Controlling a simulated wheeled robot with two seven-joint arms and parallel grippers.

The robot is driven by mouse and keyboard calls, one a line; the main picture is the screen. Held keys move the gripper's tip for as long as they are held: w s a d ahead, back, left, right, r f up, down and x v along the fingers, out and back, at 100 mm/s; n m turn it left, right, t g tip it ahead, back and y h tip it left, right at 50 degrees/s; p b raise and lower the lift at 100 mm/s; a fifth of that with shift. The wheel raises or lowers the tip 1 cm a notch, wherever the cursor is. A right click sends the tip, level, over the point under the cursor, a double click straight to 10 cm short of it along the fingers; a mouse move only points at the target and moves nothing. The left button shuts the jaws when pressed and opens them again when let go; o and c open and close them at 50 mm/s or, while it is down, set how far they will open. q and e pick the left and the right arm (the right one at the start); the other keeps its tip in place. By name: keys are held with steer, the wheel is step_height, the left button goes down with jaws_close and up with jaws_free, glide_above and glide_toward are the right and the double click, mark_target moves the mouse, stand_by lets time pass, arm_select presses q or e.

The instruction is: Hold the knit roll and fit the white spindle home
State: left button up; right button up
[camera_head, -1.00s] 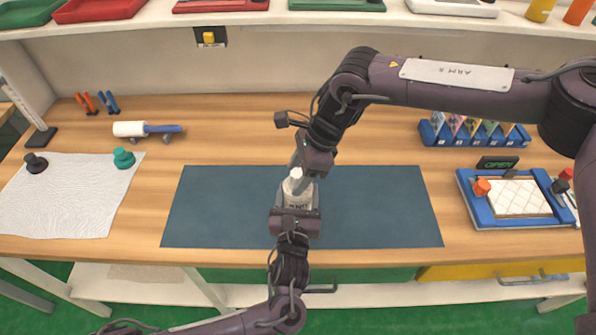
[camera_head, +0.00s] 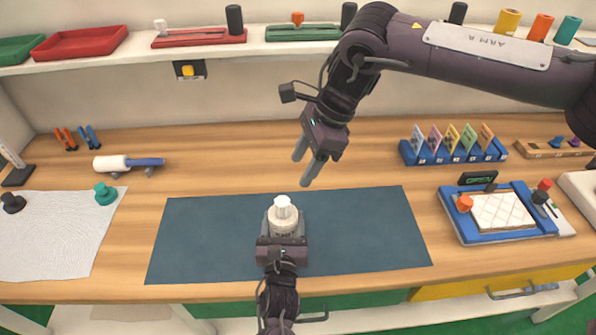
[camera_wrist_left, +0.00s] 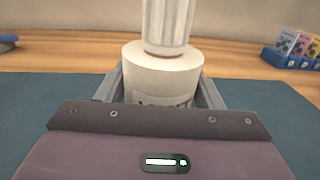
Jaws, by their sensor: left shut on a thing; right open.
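The knit roll (camera_head: 286,226) is a short off-white cylinder standing upright on the dark blue mat (camera_head: 370,235). The white spindle (camera_head: 282,205) stands upright at the top of the roll. In the left wrist view the spindle (camera_wrist_left: 167,22) rises from the middle of the roll's top (camera_wrist_left: 163,75); how deep it sits cannot be seen. My left gripper (camera_head: 285,232) is shut on the knit roll, one finger on each side. My right gripper (camera_head: 307,172) is open and empty, above and behind the roll, apart from the spindle.
A white roller with a blue handle (camera_head: 128,164) lies at the back left. A white sheet (camera_head: 50,240) with knobs is at the left. A blue card rack (camera_head: 452,152) and a blue-framed tray (camera_head: 498,212) are at the right. The mat around the roll is clear.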

stand_by(0.3)
arm_select(q)
steer(key=o, duration=1)
